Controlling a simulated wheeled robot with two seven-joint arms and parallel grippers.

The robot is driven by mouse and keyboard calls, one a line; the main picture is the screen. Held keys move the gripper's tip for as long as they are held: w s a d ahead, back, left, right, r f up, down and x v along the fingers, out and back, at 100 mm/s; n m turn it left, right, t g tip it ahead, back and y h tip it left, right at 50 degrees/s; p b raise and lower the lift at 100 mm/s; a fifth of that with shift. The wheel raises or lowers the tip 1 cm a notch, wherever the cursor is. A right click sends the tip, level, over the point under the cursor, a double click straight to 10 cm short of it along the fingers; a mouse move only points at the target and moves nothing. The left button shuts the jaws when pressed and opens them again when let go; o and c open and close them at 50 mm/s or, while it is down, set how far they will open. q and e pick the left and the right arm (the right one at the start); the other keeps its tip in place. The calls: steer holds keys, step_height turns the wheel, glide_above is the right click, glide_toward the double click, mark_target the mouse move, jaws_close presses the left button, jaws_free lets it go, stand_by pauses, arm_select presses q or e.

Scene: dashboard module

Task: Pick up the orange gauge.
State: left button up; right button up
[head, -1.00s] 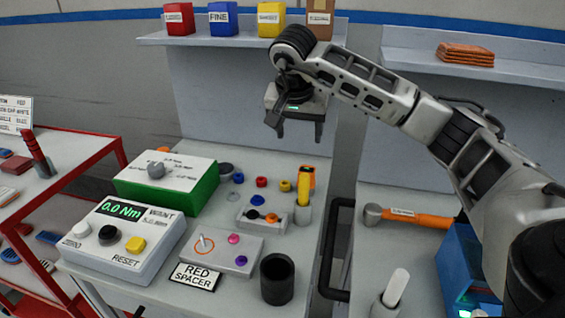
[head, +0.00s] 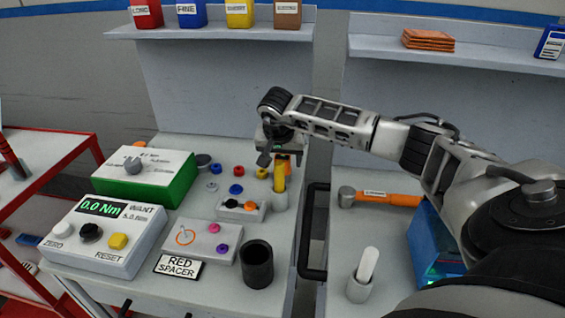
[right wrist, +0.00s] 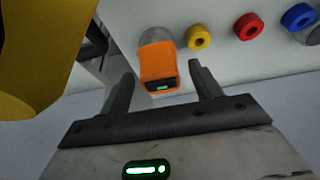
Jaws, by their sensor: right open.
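The orange gauge (right wrist: 157,62) shows in the right wrist view as an orange block with a small dark and green display, against a grey rounded part. In the head view only a bit of orange (head: 284,157) shows, partly hidden by my gripper and a yellow handle. My right gripper (right wrist: 162,70) is open, with its fingertips on either side of the gauge in the wrist view. I cannot tell whether they touch it. In the head view my right gripper (head: 281,158) is low over the back of the bench. My left gripper is not in view.
A yellow handle (head: 279,177) stands upright in a grey holder close to the gripper; it looms at the left of the wrist view (right wrist: 40,50). Yellow (right wrist: 198,37), red (right wrist: 247,26) and blue (right wrist: 298,16) rings lie nearby. A black cup (head: 257,265) stands in front.

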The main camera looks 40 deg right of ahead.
steer(key=shift+w+d+f, duration=0.1)
steer(key=shift+w+f, duration=0.05)
steer(key=shift+f, duration=0.3)
steer(key=shift+c, duration=0.3)
steer(key=c, duration=1.1)
steer(key=shift+o, duration=0.2)
